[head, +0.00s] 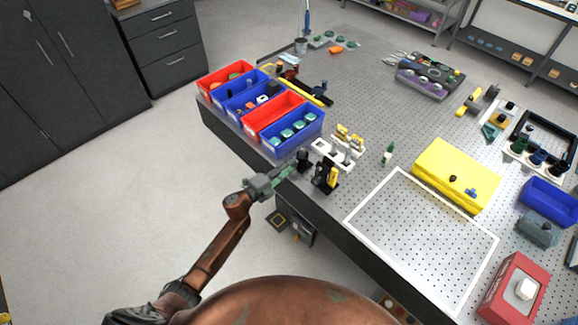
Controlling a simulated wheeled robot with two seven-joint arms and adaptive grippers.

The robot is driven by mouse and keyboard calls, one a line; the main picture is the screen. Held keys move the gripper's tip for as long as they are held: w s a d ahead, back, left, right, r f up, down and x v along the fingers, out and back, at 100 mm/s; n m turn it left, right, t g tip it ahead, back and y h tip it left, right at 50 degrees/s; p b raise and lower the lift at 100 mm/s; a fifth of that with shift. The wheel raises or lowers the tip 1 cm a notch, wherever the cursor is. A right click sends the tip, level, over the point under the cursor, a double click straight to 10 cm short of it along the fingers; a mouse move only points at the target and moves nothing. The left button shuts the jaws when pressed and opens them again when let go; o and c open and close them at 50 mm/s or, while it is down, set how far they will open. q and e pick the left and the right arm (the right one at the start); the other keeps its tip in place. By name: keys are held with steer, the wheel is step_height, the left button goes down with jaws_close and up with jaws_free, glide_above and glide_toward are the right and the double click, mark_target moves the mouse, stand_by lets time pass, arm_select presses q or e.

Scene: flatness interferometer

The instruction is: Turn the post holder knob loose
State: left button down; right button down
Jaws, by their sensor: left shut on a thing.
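My left gripper (285,172) reaches in from the lower left to the table's near edge. Its fingers are shut at a small black post holder (303,158), and the knob between the fingertips is too small and covered to make out. Just right of it stands a black mount with a yellow part (327,174), apart from the fingers. My right gripper is not in view.
White holders with yellow parts (340,150) stand close behind the gripper. Red and blue bins (285,134) line the table edge at left. A yellow case (455,174) and a white-framed area (420,232) lie right; that area is clear.

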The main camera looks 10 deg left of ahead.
arm_select(q)
steer(key=shift+f, duration=0.1)
stand_by(0.4)
steer(key=c, duration=1.7)
jaws_free()
steer(key=shift+o, duration=0.2)
steer(key=v, duration=1.2)
